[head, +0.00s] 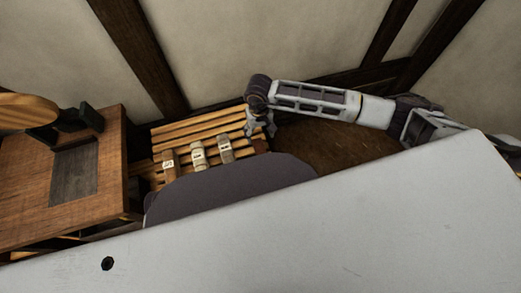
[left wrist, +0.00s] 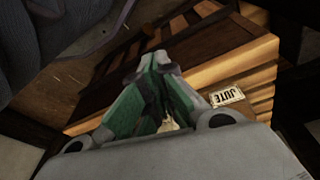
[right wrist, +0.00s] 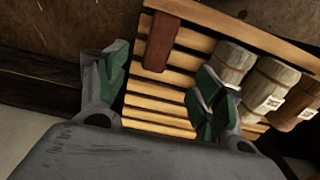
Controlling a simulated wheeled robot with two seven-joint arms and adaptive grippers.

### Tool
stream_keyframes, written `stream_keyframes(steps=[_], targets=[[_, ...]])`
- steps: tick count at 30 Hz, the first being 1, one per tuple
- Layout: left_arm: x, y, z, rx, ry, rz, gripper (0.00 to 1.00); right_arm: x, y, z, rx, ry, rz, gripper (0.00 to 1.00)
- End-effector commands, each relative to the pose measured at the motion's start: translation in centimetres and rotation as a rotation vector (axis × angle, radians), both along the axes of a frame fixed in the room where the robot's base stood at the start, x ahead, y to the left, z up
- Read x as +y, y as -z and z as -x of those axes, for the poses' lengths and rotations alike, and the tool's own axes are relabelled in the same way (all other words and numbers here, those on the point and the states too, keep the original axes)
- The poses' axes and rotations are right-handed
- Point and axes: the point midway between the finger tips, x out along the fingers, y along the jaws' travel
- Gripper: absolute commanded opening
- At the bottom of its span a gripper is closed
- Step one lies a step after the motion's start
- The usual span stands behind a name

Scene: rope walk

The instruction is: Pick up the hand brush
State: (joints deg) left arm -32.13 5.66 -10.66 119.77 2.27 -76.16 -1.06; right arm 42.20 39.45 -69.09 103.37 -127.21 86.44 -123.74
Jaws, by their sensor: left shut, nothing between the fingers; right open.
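A reddish-brown block (right wrist: 160,42), which looks like the hand brush, lies on the slatted wooden rack in the right wrist view. No bristles can be made out. Part of it shows in the head view (head: 260,146), just below my right gripper (head: 262,125). My right gripper is open above the rack; in the right wrist view its fingers (right wrist: 163,64) are spread, with the block beyond the gap between them and nothing held. My left gripper (left wrist: 153,65) is shut and empty near wooden boards; it is not seen in the head view.
A wooden bench (head: 110,160) with a dark fixture is at the left. Wall and dark beams are behind.

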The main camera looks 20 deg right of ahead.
Motion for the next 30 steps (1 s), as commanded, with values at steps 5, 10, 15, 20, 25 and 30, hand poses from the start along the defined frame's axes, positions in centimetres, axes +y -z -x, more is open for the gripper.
stream_keyframes(steps=[5, 10, 15, 20, 25, 30], targets=[[-0.1, -0.2, -0.1, -0.007, 0.0, 0.003, 0.0, 0.0, 1.3, 0.0, 0.001, 0.001, -0.001, 0.68], [-0.1, -0.5, -0.2, -0.013, 0.001, 0.006, 0.0, 0.0, 3.5, 0.1, 0.002, 0.001, -0.001, 0.68], [-0.2, -0.9, -0.2, -0.019, 0.001, 0.011, 0.0, 0.0, 5.7, 0.1, 0.003, 0.002, -0.001, 0.68], [-0.4, -1.7, -0.3, -0.033, 0.002, 0.017, 0.0, 0.0, 7.6, 0.1, 0.003, 0.001, -0.001, 0.68], [-0.5, -2.5, -0.7, -0.049, 0.002, 0.023, 0.0, 0.0, 8.5, 0.0, 0.001, 0.001, -0.001, 0.68], [-0.5, -2.5, -0.6, -0.048, 0.003, 0.023, 0.0, 0.0, 8.5, 0.0, 0.0, 0.001, -0.001, 0.68]])
